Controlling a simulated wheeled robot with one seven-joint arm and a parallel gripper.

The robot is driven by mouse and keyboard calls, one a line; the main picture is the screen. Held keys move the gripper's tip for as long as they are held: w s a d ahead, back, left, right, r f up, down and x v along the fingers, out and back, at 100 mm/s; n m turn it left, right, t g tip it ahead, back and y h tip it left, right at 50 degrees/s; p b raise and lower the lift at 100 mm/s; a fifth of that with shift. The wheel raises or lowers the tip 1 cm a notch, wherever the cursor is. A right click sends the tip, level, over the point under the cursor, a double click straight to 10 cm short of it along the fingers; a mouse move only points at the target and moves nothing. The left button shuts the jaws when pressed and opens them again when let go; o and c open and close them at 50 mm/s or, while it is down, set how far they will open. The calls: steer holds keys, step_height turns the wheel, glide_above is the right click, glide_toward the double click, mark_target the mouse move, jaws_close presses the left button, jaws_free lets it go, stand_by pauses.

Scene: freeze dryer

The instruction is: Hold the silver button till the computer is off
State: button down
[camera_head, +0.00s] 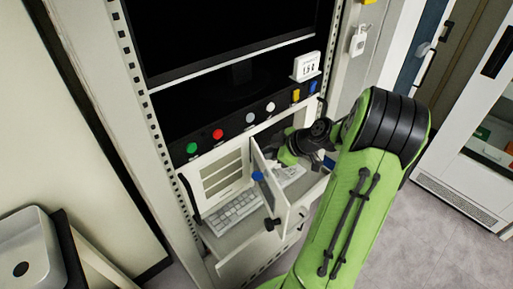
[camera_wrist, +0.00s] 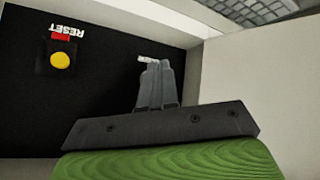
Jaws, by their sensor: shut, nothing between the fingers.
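In the wrist view my gripper (camera_wrist: 152,68) is shut, with its fingertips at a black panel (camera_wrist: 105,75). A small pale, silvery piece (camera_wrist: 147,58) shows at the fingertips; it looks like the silver button, mostly hidden by the fingers. I cannot tell whether the fingers press it. Left of it on the panel are a yellow button (camera_wrist: 60,60) and a red-and-white RESET label. In the head view my gripper (camera_head: 291,156) reaches into a cabinet compartment behind an open white door, and its fingertips are hidden. The monitor (camera_head: 215,32) above is dark.
The open compartment door (camera_head: 277,193) with a blue knob stands close to my arm. A keyboard (camera_head: 232,212) lies left of it. Above is a row of coloured buttons, including green (camera_head: 191,147) and red (camera_head: 217,134). A white display (camera_head: 307,66) stands above them. Floor shows at right.

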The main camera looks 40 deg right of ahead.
steer(key=shift+w, duration=0.15)
stand_by(0.8)
steer(key=shift+w, duration=0.3)
steer(key=shift+w, duration=0.4)
stand_by(1.4)
steer(key=shift+s+b, duration=0.15)
steer(key=shift+b, duration=0.2)
stand_by(1.0)
steer(key=shift+s+b, duration=0.3)
steer(key=shift+s, duration=0.35)
steer(key=s+b, duration=0.1)
steer(key=s, duration=0.4)
